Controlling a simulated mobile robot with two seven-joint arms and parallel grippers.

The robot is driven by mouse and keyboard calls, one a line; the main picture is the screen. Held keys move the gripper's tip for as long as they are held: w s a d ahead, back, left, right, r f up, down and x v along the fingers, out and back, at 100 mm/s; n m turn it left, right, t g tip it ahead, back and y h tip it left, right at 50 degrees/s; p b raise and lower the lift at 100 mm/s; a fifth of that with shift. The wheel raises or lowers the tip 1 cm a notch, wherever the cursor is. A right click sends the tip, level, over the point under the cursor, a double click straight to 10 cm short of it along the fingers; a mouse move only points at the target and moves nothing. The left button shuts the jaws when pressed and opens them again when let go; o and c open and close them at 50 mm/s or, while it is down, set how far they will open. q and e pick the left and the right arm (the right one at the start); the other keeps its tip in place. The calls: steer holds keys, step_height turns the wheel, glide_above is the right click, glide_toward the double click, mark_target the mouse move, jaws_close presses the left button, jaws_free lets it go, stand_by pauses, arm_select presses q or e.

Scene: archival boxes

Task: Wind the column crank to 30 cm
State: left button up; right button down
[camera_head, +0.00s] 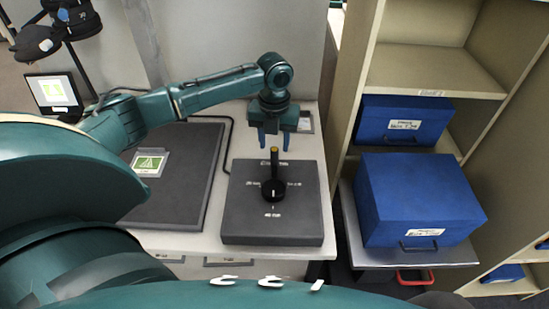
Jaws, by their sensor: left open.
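My right gripper is not in view.
A dark mat (200,205) with a green-and-white card (149,162) lies left of the block on the white table (185,240). At right, a blue box (415,200) sits on a grey platform before a shelf holding another blue box (402,122). A small screen stands far left.

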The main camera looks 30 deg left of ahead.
mark_target(274, 149)
arm_select(q)
step_height(274, 149, down, 6)
steer(key=shift+r+b, duration=0.15)
steer(key=shift+b, duration=0.25)
steer(key=shift+c, duration=0.4)
jaws_close()
